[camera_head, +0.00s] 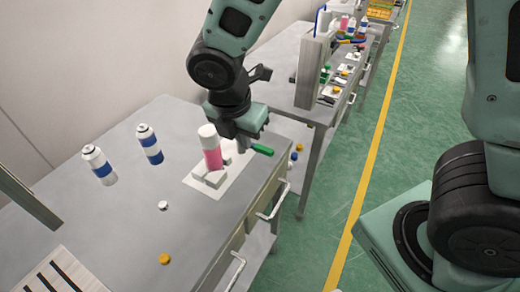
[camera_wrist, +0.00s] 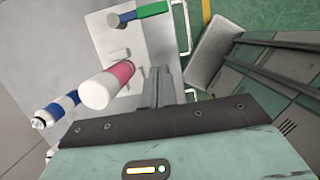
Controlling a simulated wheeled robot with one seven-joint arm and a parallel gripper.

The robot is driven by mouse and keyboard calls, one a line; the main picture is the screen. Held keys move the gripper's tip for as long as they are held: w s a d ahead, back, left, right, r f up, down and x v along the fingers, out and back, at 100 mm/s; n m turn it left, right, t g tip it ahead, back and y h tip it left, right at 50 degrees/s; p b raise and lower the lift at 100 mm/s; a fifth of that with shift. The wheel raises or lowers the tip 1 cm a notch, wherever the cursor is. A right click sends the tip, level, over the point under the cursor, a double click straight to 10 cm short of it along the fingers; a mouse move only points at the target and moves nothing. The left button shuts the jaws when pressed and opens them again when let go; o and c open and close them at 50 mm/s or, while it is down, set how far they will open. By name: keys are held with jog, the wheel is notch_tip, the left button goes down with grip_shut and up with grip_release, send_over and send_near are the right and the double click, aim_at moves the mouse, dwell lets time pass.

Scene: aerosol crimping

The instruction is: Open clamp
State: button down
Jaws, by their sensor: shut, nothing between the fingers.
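The clamp stands on a white plate (camera_head: 236,180) near the table's right edge. Its green handle (camera_head: 263,149) points right, toward the edge; in the wrist view the handle (camera_wrist: 153,10) is at the top, beside a blue part. A pink can (camera_head: 213,159) with a white cap stands upright at the clamp's grey blocks (camera_head: 215,179). The can also shows in the wrist view (camera_wrist: 119,73). My gripper (camera_head: 242,143) is shut and empty, just right of the can and close to the handle. In the wrist view its fingers (camera_wrist: 159,82) appear apart from the handle. My gripper partly hides the clamp.
Two blue-and-white cans (camera_head: 98,165) (camera_head: 150,144) stand left on the table (camera_head: 120,220). A small white cap (camera_head: 163,205) and a yellow cap (camera_head: 165,258) lie in front. A striped board (camera_head: 60,270) is at the near left. More workbenches with tools stand behind.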

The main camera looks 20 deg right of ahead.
jog(key=x, duration=0.9)
jog(key=shift+f, duration=0.1)
jog(key=w+d, duration=0.1)
jog(key=w+d+p, duration=0.1)
jog(key=shift+d+f, duration=0.2)
jog(key=shift+d, duration=0.1)
jog(key=shift+w+d+f+p, duration=0.1)
jog(key=shift+w+d+p, duration=0.2)
jog(key=shift+d+p, duration=0.1)
jog(key=shift+d+n, duration=0.2)
jog(key=shift+n, duration=0.1)
